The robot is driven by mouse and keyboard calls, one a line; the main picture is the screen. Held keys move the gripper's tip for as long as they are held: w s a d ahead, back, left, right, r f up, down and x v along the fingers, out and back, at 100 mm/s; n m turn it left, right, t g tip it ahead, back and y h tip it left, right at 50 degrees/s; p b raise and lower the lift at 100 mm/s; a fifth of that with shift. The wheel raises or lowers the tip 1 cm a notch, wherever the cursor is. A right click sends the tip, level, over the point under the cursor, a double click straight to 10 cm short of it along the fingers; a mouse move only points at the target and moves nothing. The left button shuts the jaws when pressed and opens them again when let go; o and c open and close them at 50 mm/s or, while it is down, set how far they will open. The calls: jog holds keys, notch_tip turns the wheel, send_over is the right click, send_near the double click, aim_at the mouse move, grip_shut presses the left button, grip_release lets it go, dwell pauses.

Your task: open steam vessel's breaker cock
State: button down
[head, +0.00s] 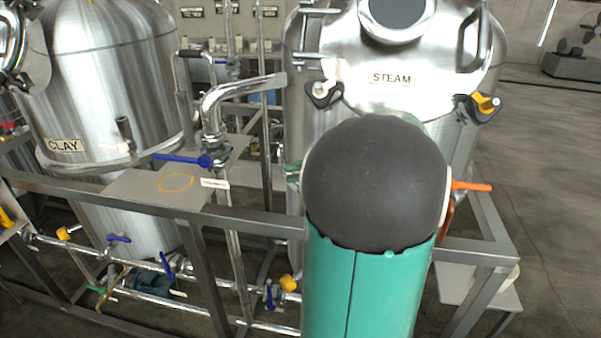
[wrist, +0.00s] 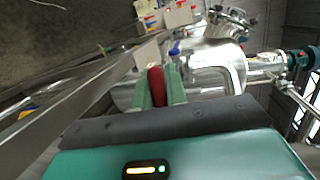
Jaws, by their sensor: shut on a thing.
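The steam vessel (head: 345,110) is a steel tank with a STEAM label (head: 392,78), partly hidden behind my green and dark arm in the head view. In the wrist view, my gripper (wrist: 157,76) has its two pale green fingers closed around a red handle (wrist: 157,90), one finger on each side. The wrist view does not show what the handle is attached to, so I cannot tell whether it is the breaker cock's lever. An orange lever (head: 470,186) sticks out right of my arm.
A clay tank (head: 100,90) stands at left. A blue-handled valve (head: 182,159) sits on a pipe between the tanks. A grey frame rail (head: 262,218) crosses in front, with valved pipes (head: 130,262) below. Open floor (head: 555,170) lies at right.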

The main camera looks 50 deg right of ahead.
jog(key=c, duration=1.4)
grip_release()
jog(key=shift+d, duration=0.1)
jog(key=v, duration=1.2)
